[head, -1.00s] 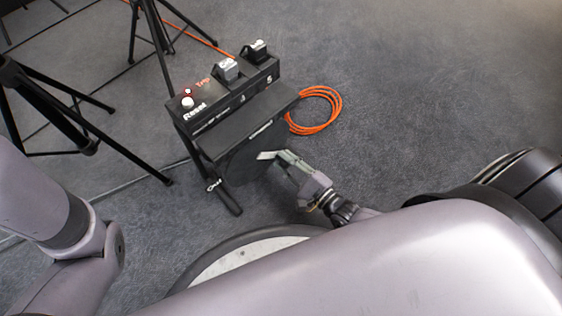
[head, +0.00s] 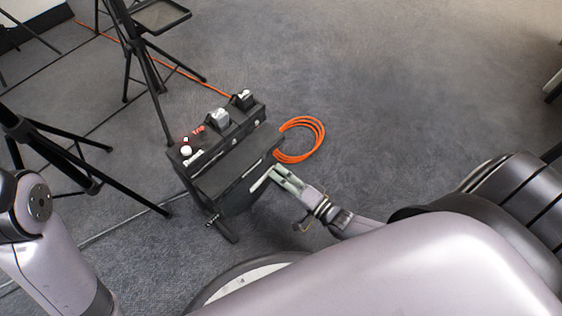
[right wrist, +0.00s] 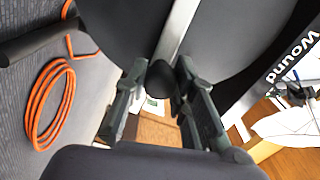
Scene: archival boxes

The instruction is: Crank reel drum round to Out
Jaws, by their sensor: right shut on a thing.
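The reel drum (head: 237,202) is a black disc on the side of a dark stand with a control panel (head: 205,133). A pale crank arm (head: 260,180) crosses its face; it also shows in the right wrist view (right wrist: 178,28). My right gripper (head: 280,178) is at the drum's right side. In the right wrist view its fingers are on both sides of the black crank knob (right wrist: 160,80), shut on it. The word "Wound" (right wrist: 293,58) is readable there. A small white label (head: 212,221) sits low left of the drum, unreadable now. My left gripper is out of view.
An orange cable coil (head: 322,140) lies on the carpet right of the stand. Black tripod legs (head: 90,165) stand at the left, one with a tray (head: 160,16) behind. A round, pale-topped base edge (head: 240,282) is in front. Carpet at the upper right is clear.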

